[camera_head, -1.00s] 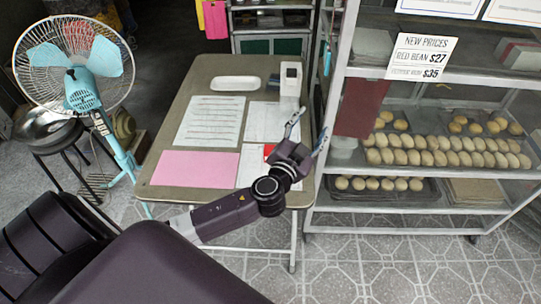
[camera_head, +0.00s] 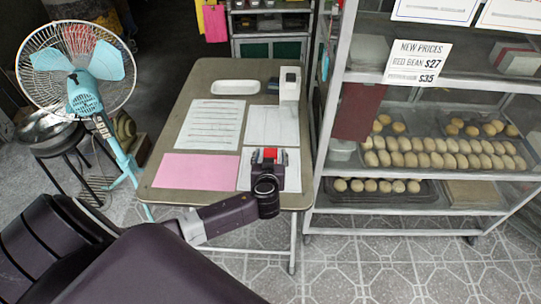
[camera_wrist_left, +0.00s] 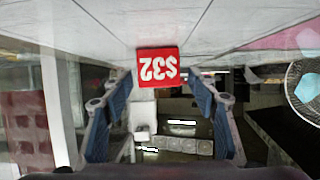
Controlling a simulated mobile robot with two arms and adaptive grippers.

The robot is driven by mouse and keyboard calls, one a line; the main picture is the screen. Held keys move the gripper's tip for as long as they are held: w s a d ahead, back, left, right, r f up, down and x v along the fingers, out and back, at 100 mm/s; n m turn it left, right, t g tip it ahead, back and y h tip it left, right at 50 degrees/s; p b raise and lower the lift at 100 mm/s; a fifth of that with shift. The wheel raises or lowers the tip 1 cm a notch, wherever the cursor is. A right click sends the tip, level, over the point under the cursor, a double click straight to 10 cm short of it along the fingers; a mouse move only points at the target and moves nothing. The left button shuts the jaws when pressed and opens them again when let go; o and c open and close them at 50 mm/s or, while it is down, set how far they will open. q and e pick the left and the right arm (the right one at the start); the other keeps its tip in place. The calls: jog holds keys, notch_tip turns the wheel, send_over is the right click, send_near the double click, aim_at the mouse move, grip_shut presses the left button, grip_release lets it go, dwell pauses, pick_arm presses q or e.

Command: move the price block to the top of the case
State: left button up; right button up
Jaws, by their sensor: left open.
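The price block (camera_head: 270,153) is a small red block on the near right part of the table. In the left wrist view the block (camera_wrist_left: 157,66) shows white "$32" lettering, upside down. My left gripper (camera_head: 268,157) is at the block in the head view, its fingers mostly hidden. In the left wrist view my left gripper (camera_wrist_left: 157,80) is open, with the block between its blue fingertips and gaps on both sides. The glass case (camera_head: 420,205) with buns stands right of the table. My right gripper is not in view.
The table (camera_head: 178,143) carries a white tray (camera_head: 235,87), a white device (camera_head: 289,83), a pink sheet (camera_head: 195,170) and white papers. A "NEW PRICES" sign (camera_head: 420,62) is on the case. A fan (camera_head: 80,75) stands left of the table.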

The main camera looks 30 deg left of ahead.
pick_arm(q)
jog(key=shift+w+a+f, duration=0.2)
jog(key=shift+w+f, duration=0.05)
jog(key=shift+w, duration=0.2)
jog(key=shift+c, duration=0.7)
jog(key=c, duration=1.2)
jog(key=shift+c, duration=0.2)
jog(key=shift+r, duration=0.15)
